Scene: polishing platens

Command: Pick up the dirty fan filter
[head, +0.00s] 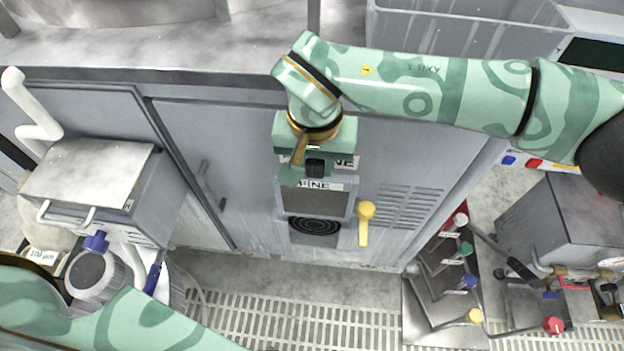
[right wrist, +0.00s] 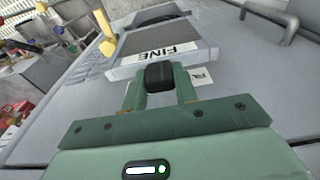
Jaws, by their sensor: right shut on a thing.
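The fan filter is a framed panel with dark grey mesh (head: 316,200) and a label reading FINE. It is at the front of the grey cabinet, and its mesh also shows in the right wrist view (right wrist: 166,38). My right gripper (head: 312,172) is shut on the black knob at the filter's labelled edge; the knob sits between the two green fingers in the right wrist view (right wrist: 160,76). A round black fan grille (head: 315,226) shows just below the filter. I cannot tell whether the filter touches the cabinet. My left gripper is out of view; only its arm shows at lower left.
A yellow handle (head: 365,222) is close to the filter's right side, beside louvres (head: 409,207). A grey box (head: 95,185) stands at left. A rack with coloured knobs (head: 440,275) stands at lower right. Grated floor (head: 290,318) lies open in front of the cabinet.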

